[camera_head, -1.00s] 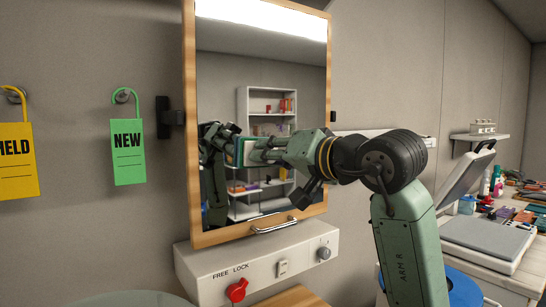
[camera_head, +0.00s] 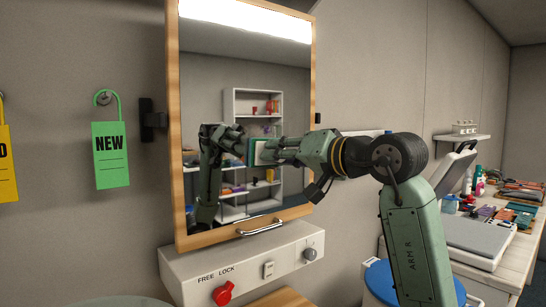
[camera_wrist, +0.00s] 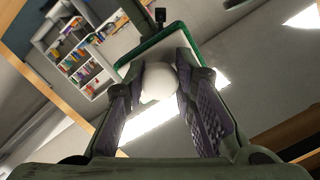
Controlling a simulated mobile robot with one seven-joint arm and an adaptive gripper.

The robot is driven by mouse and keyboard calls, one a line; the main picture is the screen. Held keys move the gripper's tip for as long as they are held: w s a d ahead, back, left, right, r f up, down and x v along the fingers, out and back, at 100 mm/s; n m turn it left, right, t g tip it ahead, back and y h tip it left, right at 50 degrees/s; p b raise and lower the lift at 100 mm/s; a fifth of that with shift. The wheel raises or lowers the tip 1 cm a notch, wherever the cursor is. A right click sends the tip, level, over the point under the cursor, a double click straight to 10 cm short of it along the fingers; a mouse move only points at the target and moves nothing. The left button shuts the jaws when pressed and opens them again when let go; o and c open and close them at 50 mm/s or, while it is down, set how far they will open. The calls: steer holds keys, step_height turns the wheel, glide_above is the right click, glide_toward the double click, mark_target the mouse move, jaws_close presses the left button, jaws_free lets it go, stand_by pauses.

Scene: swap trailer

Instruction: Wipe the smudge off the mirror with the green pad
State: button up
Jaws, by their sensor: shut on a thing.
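The mirror (camera_head: 215,75) is a tall wood-framed panel on the wall, left of my arm in the head view. My gripper (camera_head: 277,150) is in front of its glass at mid-height. In the wrist view my gripper (camera_wrist: 160,78) is shut on the white round knob (camera_wrist: 157,84) of the green pad. The pad (camera_wrist: 149,46) shows a green edge and a pale back beyond the fingertips, its face turned away. In the head view the pad (camera_head: 260,152) is edge-on beside its reflection; I cannot tell whether it touches the glass. I cannot make out a smudge.
A white panel with a red knob (camera_head: 223,293) is below the mirror, and a metal handle (camera_head: 262,227) is at its lower edge. A green NEW tag (camera_head: 110,155) hangs on the left. A cluttered workbench (camera_head: 505,265) is at the right. The shelf in the glass is a reflection.

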steer(key=w+d, duration=0.3)
steer(key=d, duration=0.2)
steer(key=shift+w, duration=0.25)
steer(key=shift+a, duration=0.15)
